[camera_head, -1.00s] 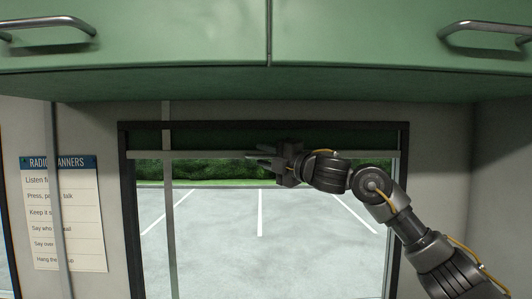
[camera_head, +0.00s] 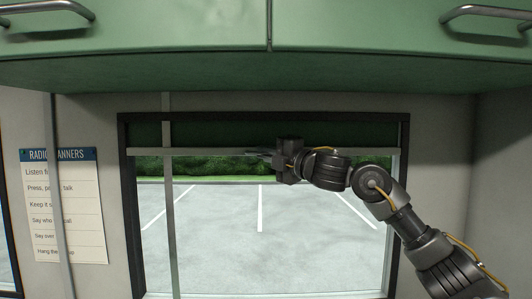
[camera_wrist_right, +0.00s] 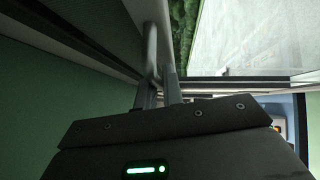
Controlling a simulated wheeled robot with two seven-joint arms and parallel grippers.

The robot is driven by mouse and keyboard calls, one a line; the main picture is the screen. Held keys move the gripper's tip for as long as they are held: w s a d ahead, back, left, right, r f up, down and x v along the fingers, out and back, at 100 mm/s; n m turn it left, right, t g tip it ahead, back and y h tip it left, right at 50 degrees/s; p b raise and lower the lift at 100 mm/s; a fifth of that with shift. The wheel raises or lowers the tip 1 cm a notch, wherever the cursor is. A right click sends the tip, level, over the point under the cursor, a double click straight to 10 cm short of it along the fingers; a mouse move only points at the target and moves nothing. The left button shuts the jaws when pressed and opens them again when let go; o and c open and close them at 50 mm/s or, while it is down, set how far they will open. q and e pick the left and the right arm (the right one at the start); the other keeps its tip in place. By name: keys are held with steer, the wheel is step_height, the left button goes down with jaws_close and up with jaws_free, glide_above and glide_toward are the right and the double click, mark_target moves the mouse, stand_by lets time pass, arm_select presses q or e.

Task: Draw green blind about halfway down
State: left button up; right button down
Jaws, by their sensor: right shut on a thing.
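The green blind (camera_head: 220,134) covers a narrow strip at the top of the window, with a grey bar (camera_head: 215,152) along its bottom edge. My right gripper (camera_head: 262,154) is at the middle of this bar, its fingers shut on it. In the right wrist view the fingers (camera_wrist_right: 160,88) meet the bar (camera_wrist_right: 150,48), with the dark green blind (camera_wrist_right: 92,22) to the left. The exact contact is small and dark. My left gripper is not in view.
Green cupboards (camera_head: 150,40) with metal handles overhang the window closely. The dark window frame (camera_head: 126,200) surrounds the glass. A grey vertical pole (camera_head: 168,220) stands in front at the left. A radio poster (camera_head: 75,205) hangs on the left wall.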

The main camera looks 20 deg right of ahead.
step_height(320, 180, down, 25)
steer(key=b, duration=1.6)
steer(key=shift+f, duration=0.15)
steer(key=c, duration=1.5)
jaws_free()
steer(key=shift+c, duration=0.2)
